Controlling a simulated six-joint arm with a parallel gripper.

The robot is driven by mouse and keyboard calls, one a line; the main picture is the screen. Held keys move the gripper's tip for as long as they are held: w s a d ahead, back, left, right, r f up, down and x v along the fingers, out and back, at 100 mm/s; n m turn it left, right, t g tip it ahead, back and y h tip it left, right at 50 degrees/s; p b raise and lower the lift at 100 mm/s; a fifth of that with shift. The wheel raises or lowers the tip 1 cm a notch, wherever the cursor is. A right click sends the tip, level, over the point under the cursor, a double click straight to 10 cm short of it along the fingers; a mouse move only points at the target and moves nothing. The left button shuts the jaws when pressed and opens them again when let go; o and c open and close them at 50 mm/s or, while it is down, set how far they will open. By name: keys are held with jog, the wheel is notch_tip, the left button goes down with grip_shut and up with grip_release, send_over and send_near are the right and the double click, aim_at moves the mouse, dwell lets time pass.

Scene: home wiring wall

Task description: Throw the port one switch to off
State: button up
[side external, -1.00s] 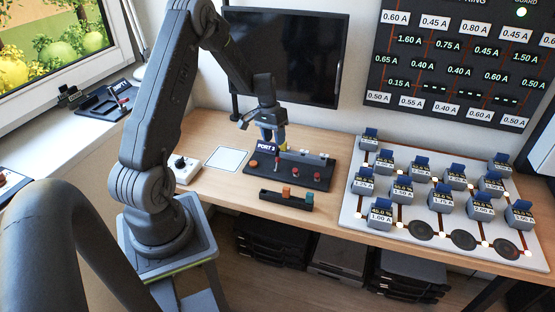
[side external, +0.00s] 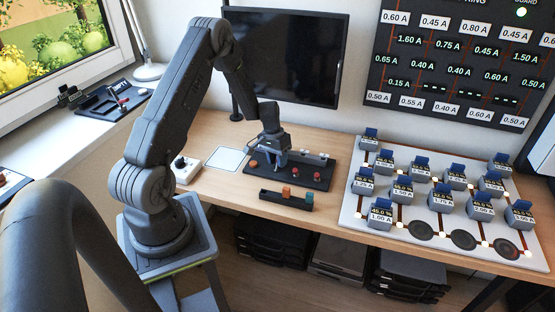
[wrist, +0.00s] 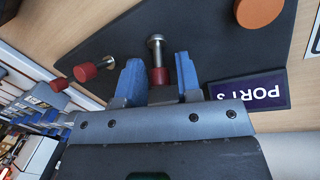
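The dark switch panel (side external: 258,181) lies on the table. It carries metal levers with red knobs and an orange disc (side external: 254,164). My gripper (side external: 272,165) is low over the left half of the panel. In the wrist view its two blue fingers (wrist: 157,68) stand open, one on each side of a red-knobbed lever (wrist: 158,76), with small gaps showing. Two more red-knobbed levers (wrist: 85,72) (wrist: 60,84) lie to the left.
A small black tray (side external: 270,197) with orange and teal blocks stands in front of the panel. A white dial box (side external: 186,168) and a white square (side external: 228,159) are to its left. A white board (side external: 370,228) with several meter blocks is at the right.

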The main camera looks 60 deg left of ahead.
grip_shut()
jog(key=shift+s+d+r+t+y, duration=0.15)
jog(key=shift+d+t+y, duration=0.05)
jog(key=shift+t+y, duration=0.35)
jog(key=shift+o, duration=1.2)
grip_release()
notch_tip(320, 180, up, 14)
jog(key=s, duration=0.2)
jog(key=shift+s+a+f, duration=0.2)
jog(key=shift+a, duration=0.25)
